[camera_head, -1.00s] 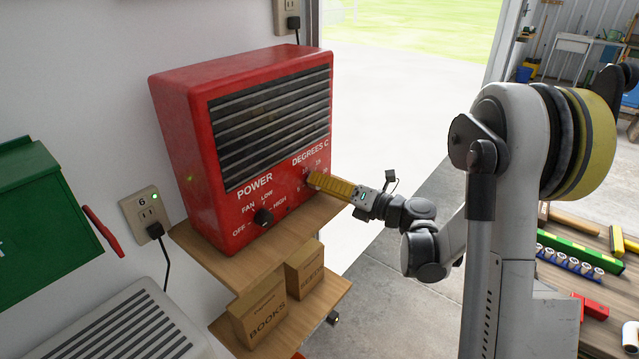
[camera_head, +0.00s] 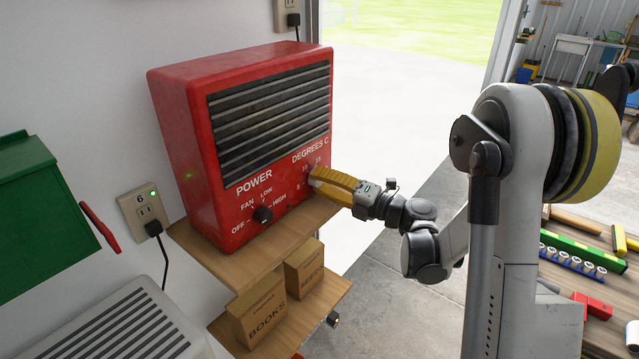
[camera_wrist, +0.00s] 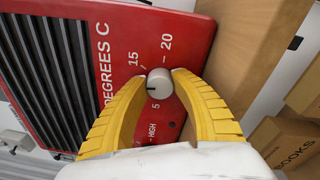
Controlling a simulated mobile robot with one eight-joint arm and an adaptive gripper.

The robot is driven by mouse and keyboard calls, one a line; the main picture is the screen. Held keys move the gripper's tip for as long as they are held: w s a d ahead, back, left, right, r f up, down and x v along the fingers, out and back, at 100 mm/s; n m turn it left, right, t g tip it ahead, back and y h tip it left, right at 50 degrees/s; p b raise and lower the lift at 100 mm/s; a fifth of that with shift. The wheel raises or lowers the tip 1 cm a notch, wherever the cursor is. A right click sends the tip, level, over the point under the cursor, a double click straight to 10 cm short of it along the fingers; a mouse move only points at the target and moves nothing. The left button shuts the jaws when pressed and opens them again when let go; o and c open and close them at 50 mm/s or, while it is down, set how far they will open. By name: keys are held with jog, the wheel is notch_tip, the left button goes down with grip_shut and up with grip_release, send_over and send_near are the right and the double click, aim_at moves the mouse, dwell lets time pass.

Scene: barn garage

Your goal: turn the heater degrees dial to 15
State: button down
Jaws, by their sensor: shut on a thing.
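The red heater (camera_head: 185,150) stands on a wooden shelf, its front facing right. Its degrees dial is a small grey knob (camera_wrist: 159,82) in the wrist view, with 15 and 20 printed above it and 5 below. A dark mark on the knob points left, between 5 and 15; the 10 label is hidden there by a finger. My gripper (camera_wrist: 160,74) is shut on the dial, one yellow finger on each side. In the head view my gripper (camera_head: 314,177) reaches the heater's lower right front and mostly hides the dial.
The black power knob (camera_head: 263,215) is left of my gripper. Cardboard boxes (camera_head: 258,308) sit on a lower shelf (camera_head: 325,301). A green box (camera_head: 45,215) and an outlet (camera_head: 147,208) are on the wall. The floor right of the heater is clear.

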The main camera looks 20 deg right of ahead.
jog(key=m, duration=0.4)
jog(key=shift+m+t, duration=0.4)
jog(key=shift+m, duration=1.5)
jog(key=shift+f, duration=0.1)
jog(key=c, duration=1)
grip_release()
jog(key=r+v, duration=0.1)
jog(key=v, duration=1.1)
jog(key=shift+f, duration=0.4)
